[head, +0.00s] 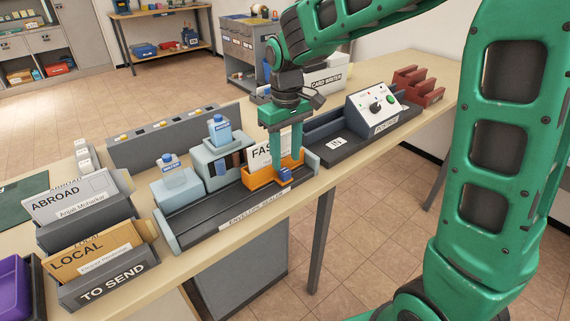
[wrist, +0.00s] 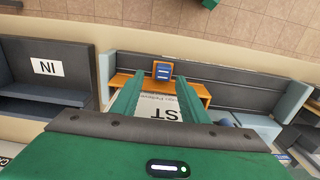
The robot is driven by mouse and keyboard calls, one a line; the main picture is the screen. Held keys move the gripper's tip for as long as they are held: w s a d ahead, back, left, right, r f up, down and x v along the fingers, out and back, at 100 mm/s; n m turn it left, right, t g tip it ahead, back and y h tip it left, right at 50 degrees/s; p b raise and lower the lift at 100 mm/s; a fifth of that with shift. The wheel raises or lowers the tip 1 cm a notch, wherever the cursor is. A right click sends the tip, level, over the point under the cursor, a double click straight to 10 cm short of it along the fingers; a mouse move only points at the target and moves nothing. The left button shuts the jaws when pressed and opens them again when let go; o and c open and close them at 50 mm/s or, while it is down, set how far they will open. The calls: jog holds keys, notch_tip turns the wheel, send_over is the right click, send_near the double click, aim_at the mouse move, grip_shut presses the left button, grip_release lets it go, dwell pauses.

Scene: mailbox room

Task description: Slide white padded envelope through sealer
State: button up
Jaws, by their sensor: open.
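The white padded envelope (head: 258,152), with large black letters partly hidden, stands upright in an orange holder (head: 257,180) on the dark track of the envelope sealer (head: 212,203). A small blue block (head: 285,174) sits at the front of the holder. In the wrist view the envelope (wrist: 161,113) shows between my fingers, with the orange holder (wrist: 203,93) around it and the blue block (wrist: 163,72) beyond. My gripper (head: 286,154) is open, pointing down at the holder's right part; its fingers (wrist: 156,88) stand apart. Contact with the envelope or block cannot be told.
A light-blue water unit (head: 220,160) stands behind the track. Left are the ABROAD holder (head: 85,210) and TO SEND holder (head: 110,280). Right are the dark IN tray (head: 338,145) and a white control box (head: 377,108). A grey rail (head: 170,135) lies behind.

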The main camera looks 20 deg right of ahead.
notch_tip(320, 180, up, 7)
dwell(0.3)
jog(key=shift+d, duration=0.15)
jog(key=s+d+f+m, duration=0.2)
jog(key=s+d+m, duration=0.6)
jog(key=s+d, duration=1.1)
jog(key=s+d+f+m, duration=0.1)
jog(key=s+f, duration=0.1)
jog(key=s, duration=0.2)
jog(key=s+d+f+m, duration=0.2)
jog(key=s, duration=0.3)
jog(key=shift+s+d, duration=0.25)
jog(key=shift+w, duration=0.15)
jog(key=shift+w+f, duration=0.25)
jog(key=shift+w, duration=0.25)
